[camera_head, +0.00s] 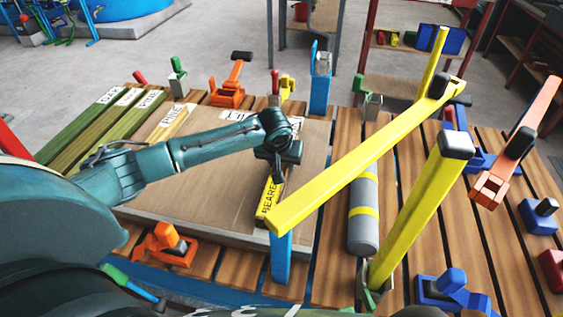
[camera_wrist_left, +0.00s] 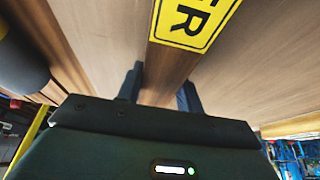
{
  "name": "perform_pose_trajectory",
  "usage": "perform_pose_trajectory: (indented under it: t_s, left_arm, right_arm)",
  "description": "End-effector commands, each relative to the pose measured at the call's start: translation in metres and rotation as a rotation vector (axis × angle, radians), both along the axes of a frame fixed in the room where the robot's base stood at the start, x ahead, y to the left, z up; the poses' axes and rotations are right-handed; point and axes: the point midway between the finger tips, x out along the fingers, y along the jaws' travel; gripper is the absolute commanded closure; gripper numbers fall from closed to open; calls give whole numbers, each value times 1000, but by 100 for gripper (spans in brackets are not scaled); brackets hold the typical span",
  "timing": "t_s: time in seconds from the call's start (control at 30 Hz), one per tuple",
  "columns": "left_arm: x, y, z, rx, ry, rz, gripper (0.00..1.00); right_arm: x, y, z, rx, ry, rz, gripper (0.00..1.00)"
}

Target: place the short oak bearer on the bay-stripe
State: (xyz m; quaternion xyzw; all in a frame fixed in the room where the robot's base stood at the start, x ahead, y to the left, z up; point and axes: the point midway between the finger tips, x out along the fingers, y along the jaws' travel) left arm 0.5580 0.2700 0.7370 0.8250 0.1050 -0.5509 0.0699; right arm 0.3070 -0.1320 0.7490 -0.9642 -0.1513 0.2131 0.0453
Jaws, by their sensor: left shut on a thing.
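The short oak bearer (camera_head: 269,198) is a brown wooden bar with a yellow label whose visible letters read "BEARE". It lies along or just above the right side of the broad wooden panel; I cannot tell whether it touches. My left gripper (camera_head: 278,163) is shut on its far part. In the left wrist view the two dark fingers of the gripper (camera_wrist_left: 160,90) stand on either side of the bearer (camera_wrist_left: 195,22), beside its label. The far end is hidden by the gripper. I cannot make out for sure which marking is the bay-stripe. My right gripper is not in view.
The broad panel (camera_head: 150,200) lies on a slatted table. A yellow bar clamp (camera_head: 350,165) slants just right of the bearer, with a grey cylinder (camera_head: 363,215) beyond. Orange and blue clamps stand around. Labelled green planks (camera_head: 75,130) lie at left.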

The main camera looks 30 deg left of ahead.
Motion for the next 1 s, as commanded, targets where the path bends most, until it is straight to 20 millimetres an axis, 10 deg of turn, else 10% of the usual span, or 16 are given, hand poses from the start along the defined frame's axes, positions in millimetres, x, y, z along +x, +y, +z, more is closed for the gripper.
perform_pose_trajectory:
  t_s: [0.17, 0.2, 0.43, 0.77, 1.0]
  left_arm:
    - [1, 0, -1, 0, -3, 0, 100]
    - [0, 0, -3, 0, 0, -1, 62]
    - [0, 0, -2, 0, 0, -1, 43]
    - [0, 0, 2, 0, -1, 0, 42]
    - [-15, -4, 42, -1, -2, -3, 42]
  right_arm:
    - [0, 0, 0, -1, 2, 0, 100]
    - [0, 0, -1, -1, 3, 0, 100]
    - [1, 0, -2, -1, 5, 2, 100]
    - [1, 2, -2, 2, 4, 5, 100]
    - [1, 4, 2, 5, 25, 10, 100]
